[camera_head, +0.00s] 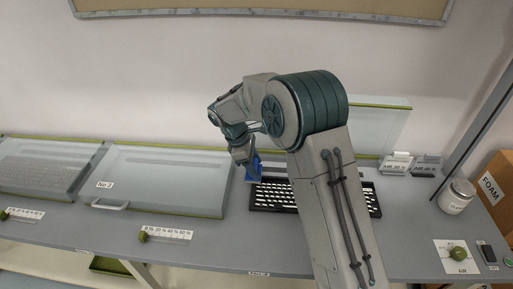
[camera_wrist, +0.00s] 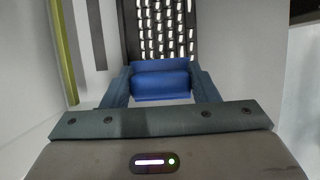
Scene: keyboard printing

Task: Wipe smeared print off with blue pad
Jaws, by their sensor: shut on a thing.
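My gripper (camera_head: 243,155) is shut on the blue pad (camera_head: 254,168). In the wrist view the pad (camera_wrist: 161,80) sits between the two fingers of my gripper (camera_wrist: 162,84). A black keyboard frame with several white keys (camera_head: 272,195) lies on the bench, and my arm covers its middle. In the wrist view the keyboard (camera_wrist: 166,32) extends beyond the pad. The pad is at the keyboard's left end in the head view; whether it touches the keyboard is unclear. I cannot make out any smeared print at this size.
At right are a jar (camera_head: 456,196), a knob plate (camera_head: 458,256) and a FOAM box (camera_head: 492,190). Bare bench (camera_head: 225,245) lies in front.

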